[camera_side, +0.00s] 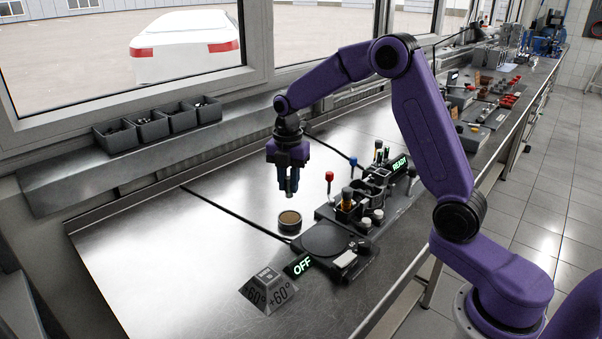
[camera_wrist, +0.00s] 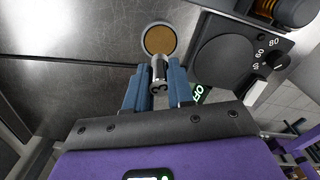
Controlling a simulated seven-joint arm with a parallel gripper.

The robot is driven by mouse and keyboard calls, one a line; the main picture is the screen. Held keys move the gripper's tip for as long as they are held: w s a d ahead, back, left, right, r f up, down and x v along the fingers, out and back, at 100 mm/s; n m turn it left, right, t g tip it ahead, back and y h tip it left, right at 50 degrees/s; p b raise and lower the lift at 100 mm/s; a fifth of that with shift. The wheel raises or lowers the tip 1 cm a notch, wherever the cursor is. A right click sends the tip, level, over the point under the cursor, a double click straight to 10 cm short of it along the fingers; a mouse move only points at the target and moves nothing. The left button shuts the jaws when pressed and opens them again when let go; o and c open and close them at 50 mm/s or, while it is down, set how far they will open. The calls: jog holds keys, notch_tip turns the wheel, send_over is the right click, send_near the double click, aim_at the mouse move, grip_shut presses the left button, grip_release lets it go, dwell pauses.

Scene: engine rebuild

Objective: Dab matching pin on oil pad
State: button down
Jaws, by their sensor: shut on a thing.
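My gripper (camera_side: 288,186) is shut on a small metal pin (camera_wrist: 158,70), held upright between blue fingers. The pin's side bears a dark "3" in the wrist view. The oil pad (camera_side: 290,219) is a round brown pad in a dark-rimmed cup on the steel bench. In the side view the pin hangs above the pad, apart from it. In the wrist view the oil pad (camera_wrist: 159,40) lies just beyond the pin's tip, and the pin overlaps its near edge. The lower end of the pin is small in the side view.
A black round plate (camera_side: 325,240) with a dial and an "OFF" sign (camera_side: 300,266) stands right of the pad. A block (camera_side: 268,290) marked "60°" is in front. The bench left of the pad is clear.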

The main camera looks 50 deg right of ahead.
aim_at(289, 196)
jog(key=shift+f, duration=2.85)
jog(key=shift+f, duration=0.95)
jog(key=shift+r, duration=3.55)
jog(key=s+m, duration=0.2)
jog(key=m, duration=0.4)
jog(key=s+m, duration=0.3)
jog(key=m, duration=0.2)
jog(key=s+m, duration=0.3)
jog(key=m, duration=0.3)
jog(key=shift+a+f+m, duration=0.3)
jog(key=shift+a+f, duration=0.05)
jog(key=shift+a, duration=0.05)
jog(key=s+m, duration=0.1)
jog(key=m, duration=0.1)
jog(key=s+m, duration=0.1)
jog(key=m, duration=0.2)
jog(key=shift+s+f, duration=0.15)
jog(key=shift+f, duration=0.05)
